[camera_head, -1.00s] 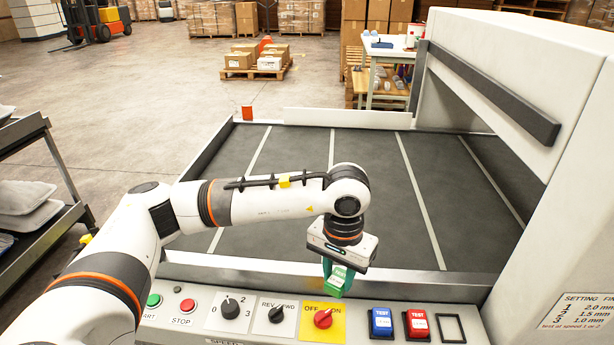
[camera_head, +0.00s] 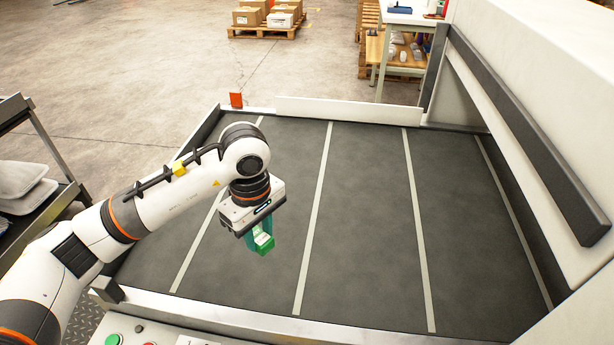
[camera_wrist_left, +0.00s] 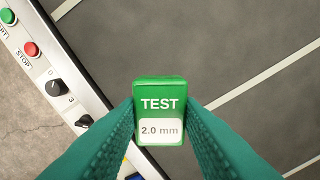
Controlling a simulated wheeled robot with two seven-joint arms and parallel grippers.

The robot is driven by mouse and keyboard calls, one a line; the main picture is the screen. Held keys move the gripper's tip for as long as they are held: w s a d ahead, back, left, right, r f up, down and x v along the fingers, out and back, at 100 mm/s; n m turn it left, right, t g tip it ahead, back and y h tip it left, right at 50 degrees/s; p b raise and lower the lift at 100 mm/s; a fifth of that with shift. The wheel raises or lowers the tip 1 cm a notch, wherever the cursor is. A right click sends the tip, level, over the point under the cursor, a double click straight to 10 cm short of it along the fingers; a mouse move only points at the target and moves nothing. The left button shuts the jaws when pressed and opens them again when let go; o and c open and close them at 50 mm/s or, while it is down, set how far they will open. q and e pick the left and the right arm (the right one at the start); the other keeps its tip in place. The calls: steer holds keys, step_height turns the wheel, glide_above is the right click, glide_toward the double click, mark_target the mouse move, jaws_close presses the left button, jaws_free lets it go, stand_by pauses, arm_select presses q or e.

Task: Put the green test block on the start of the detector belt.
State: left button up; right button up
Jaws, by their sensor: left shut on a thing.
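The green test block (camera_head: 264,243) is held between the fingers of my left gripper (camera_head: 259,236), over the left part of the dark detector belt (camera_head: 365,220). In the left wrist view the block (camera_wrist_left: 160,98) shows its face reading "TEST 2.0 mm", with a teal finger pressed on each side. The belt (camera_wrist_left: 225,50) lies below it there. I cannot tell exactly how high the block is above the belt. My right gripper is not in any view.
The white detector housing (camera_head: 560,70) with a dark bar stands at the right. A low white rail (camera_head: 350,113) and an orange piece (camera_head: 236,100) are at the belt's far edge. The control panel runs along the near edge, with a green button (camera_head: 113,340).

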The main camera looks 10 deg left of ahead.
mark_target(268, 272)
arm_select(q)
steer(key=shift+s+d+r+n, duration=0.2)
steer(key=shift+r+n, duration=0.25)
steer(key=shift+n, duration=0.15)
steer(key=shift+d+f, duration=0.1)
steer(key=shift+n, duration=0.3)
step_height(268, 272, down, 10)
steer(key=shift+w+r+p, duration=0.1)
steer(key=shift+p, duration=0.45)
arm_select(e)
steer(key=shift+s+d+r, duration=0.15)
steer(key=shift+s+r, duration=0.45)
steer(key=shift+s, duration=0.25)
arm_select(q)
steer(key=shift+f, duration=0.2)
steer(key=o, duration=1)
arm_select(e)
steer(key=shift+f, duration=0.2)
